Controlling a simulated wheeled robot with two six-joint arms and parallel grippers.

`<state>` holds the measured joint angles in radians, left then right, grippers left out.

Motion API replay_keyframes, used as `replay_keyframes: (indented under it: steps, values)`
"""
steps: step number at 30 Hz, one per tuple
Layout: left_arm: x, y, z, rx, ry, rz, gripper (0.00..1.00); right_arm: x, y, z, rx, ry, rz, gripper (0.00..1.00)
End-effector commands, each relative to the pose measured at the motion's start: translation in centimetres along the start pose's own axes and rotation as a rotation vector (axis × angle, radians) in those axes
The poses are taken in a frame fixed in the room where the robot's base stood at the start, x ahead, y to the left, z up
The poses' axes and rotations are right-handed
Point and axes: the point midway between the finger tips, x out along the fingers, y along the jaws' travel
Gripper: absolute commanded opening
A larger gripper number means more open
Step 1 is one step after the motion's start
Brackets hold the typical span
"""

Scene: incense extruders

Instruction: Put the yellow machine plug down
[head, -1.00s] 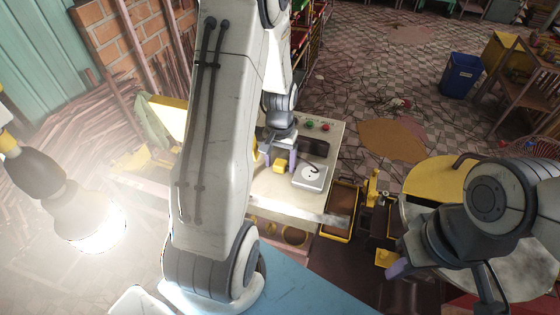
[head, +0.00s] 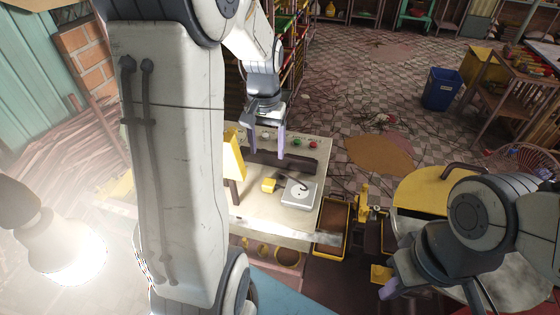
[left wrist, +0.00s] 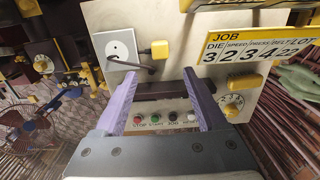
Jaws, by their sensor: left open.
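The small yellow machine plug (head: 268,185) lies on the pale machine top, just left of the white socket plate (head: 299,194).
The machine top (head: 258,210) has coloured buttons (head: 297,142) along its far edge. A yellow sign board (left wrist: 255,50) stands beside the plug. A yellow-rimmed tray (head: 331,228) sits right of the machine, and a round yellow-and-grey table (head: 420,190) is farther right.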

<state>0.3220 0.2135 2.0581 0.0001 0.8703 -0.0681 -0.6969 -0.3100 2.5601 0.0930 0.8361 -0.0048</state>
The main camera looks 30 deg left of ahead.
Motion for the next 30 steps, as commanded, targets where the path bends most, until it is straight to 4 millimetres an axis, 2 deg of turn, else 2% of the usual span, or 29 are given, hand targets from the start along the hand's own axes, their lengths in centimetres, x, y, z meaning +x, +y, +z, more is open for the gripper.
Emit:
replay_keyframes:
  steps: [5, 8, 11, 12, 15, 18, 21, 24, 27, 30]
  values:
    - [-0.4, 0.8, 0.3, 0.021, 0.002, 0.001, 0.74, 0.0, 0.0, 0.0, 0.0, 0.0, 0.0, 0.0]
    - [-0.8, 4.0, 1.5, 0.098, 0.008, 0.007, 0.74, 0.0, 0.0, 0.0, 0.0, 0.0, 0.0, 0.0]
    - [-1.5, 9.0, 4.5, 0.237, 0.015, 0.019, 0.74, 0.0, 0.0, 0.0, 0.0, 0.0, 0.0, 0.0]
    - [-1.8, 11.0, 6.3, 0.305, 0.018, 0.025, 0.74, 0.0, 0.0, 0.0, 0.0, 0.0, 0.0, 0.0]
    - [-2.1, 15.3, 11.3, 0.476, 0.024, 0.043, 0.74, 0.0, 0.0, 0.0, 0.0, 0.0, 0.0, 0.0]
    - [-2.2, 17.8, 16.3, 0.631, 0.026, 0.06, 0.74, 0.0, 0.0, 0.0, 0.0, 0.0, 0.0, 0.0]
    - [-2.0, 18.9, 20.4, 0.756, 0.024, 0.075, 0.74, 0.0, 0.0, 0.0, 0.0, 0.0, 0.0, 0.0]
    - [-1.8, 19.2, 23.1, 0.841, 0.021, 0.085, 0.74, 0.0, 0.0, 0.0, 0.0, 0.0, 0.0, 0.0]
    - [-1.7, 19.2, 24.5, 0.885, 0.019, 0.09, 0.74, 0.0, 0.0, 0.0, 0.0, 0.0, 0.0, 0.0]
    - [-1.6, 19.2, 24.9, 0.898, 0.017, 0.091, 0.74, 0.0, 0.0, 0.0, 0.0, 0.0, 0.0, 0.0]
